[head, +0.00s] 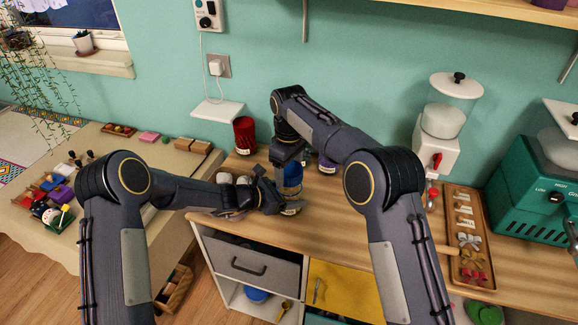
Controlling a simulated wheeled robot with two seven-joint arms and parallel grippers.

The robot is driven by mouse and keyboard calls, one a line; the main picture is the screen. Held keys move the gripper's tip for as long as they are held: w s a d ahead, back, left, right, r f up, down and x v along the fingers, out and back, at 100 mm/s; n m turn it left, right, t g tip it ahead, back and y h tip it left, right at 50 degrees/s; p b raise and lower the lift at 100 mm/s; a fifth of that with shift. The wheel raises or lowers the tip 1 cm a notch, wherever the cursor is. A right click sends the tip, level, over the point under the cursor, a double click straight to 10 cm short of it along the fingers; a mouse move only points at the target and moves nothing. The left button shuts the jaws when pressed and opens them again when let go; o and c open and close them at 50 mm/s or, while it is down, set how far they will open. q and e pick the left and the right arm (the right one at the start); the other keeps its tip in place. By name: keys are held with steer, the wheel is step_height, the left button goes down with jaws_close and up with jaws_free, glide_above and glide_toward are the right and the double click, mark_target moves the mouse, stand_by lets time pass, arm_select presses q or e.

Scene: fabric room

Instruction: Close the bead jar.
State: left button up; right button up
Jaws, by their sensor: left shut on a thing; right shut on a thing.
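The bead jar (293,173), showing blue, stands on the wooden counter near its front edge, with a pale label low on its front. My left gripper (272,194) comes in from the left and is shut on the jar's side. My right gripper (287,157) reaches down from above and is shut at the jar's top, apparently on its lid. The lid is mostly hidden by my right gripper and wrist, so I cannot tell how it sits on the jar.
A red jar (244,134) stands behind to the left, and a purple jar (327,164) close on the right. A wooden tray (452,222) of bows, a dispenser (437,140) and a teal machine (530,190) fill the right side. Drawers (255,262) lie below the counter.

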mark_target(289, 196)
stand_by(0.4)
steer(key=shift+f, duration=0.9)
steer(key=shift+f, duration=0.35)
steer(key=shift+f, duration=0.3)
steer(key=shift+s+d+f, duration=0.1)
steer(key=shift+f, duration=0.2)
steer(key=shift+d+f, duration=0.1)
steer(key=shift+r, duration=0.3)
steer(key=shift+s+a+r, duration=0.15)
steer(key=shift+a+r, duration=0.15)
steer(key=shift+r, duration=0.1)
stand_by(1.0)
